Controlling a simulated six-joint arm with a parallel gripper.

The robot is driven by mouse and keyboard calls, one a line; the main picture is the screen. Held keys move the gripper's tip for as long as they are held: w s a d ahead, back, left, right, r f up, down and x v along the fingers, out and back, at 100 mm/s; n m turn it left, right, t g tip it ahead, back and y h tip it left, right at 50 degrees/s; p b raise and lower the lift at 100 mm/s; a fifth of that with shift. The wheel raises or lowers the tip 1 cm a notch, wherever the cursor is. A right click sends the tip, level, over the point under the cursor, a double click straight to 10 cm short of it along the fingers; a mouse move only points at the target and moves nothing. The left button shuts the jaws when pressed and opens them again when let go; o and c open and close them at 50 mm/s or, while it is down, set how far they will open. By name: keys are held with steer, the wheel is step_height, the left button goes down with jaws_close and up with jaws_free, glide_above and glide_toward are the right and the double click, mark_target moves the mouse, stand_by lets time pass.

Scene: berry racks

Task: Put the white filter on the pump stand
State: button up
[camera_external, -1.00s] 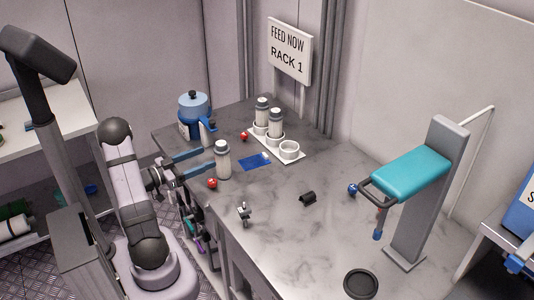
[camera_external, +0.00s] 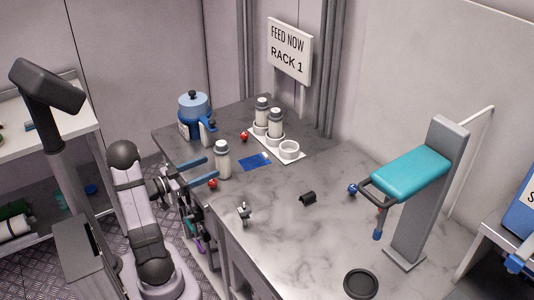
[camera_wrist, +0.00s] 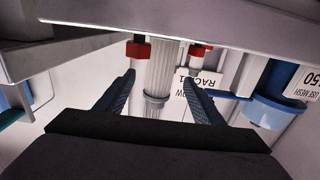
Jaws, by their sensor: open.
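A white filter (camera_external: 222,162), a cylinder with a grey top band, stands upright on the marble bench near its left edge. My gripper (camera_external: 211,167) is open beside it, with blue fingers pointing at it from the left. In the wrist view the white filter (camera_wrist: 161,72) appears between the two fingers of my gripper (camera_wrist: 158,77); I cannot tell whether they touch it. A white rack (camera_external: 293,157) holds two similar filters (camera_external: 275,123) and one empty round cup. A grey column stand (camera_external: 408,240) with a teal padded arm is at right; I cannot tell which is the pump stand.
A blue lidded pot (camera_external: 194,108) stands behind the filter. A blue mat (camera_external: 254,162), red balls (camera_external: 213,183), a black clip (camera_external: 307,198), a small metal fitting (camera_external: 243,213) and a black disc (camera_external: 361,284) lie on the bench. The middle of the bench is mostly clear.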

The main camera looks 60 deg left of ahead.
mark_target(220, 143)
steer(key=shift+w+f, duration=0.1)
steer(key=shift+w, duration=3.6)
steer(key=c, duration=1.2)
steer(key=shift+c, duration=0.4)
steer(key=shift+p, duration=0.3)
step_height(220, 143, up, 10)
steer(key=shift+r+p, duration=0.1)
steer(key=shift+p, duration=0.7)
step_height(220, 143, up, 19)
steer(key=p, duration=1.8)
steer(key=shift+f+p, duration=0.2)
steer(key=shift+p, duration=0.15)
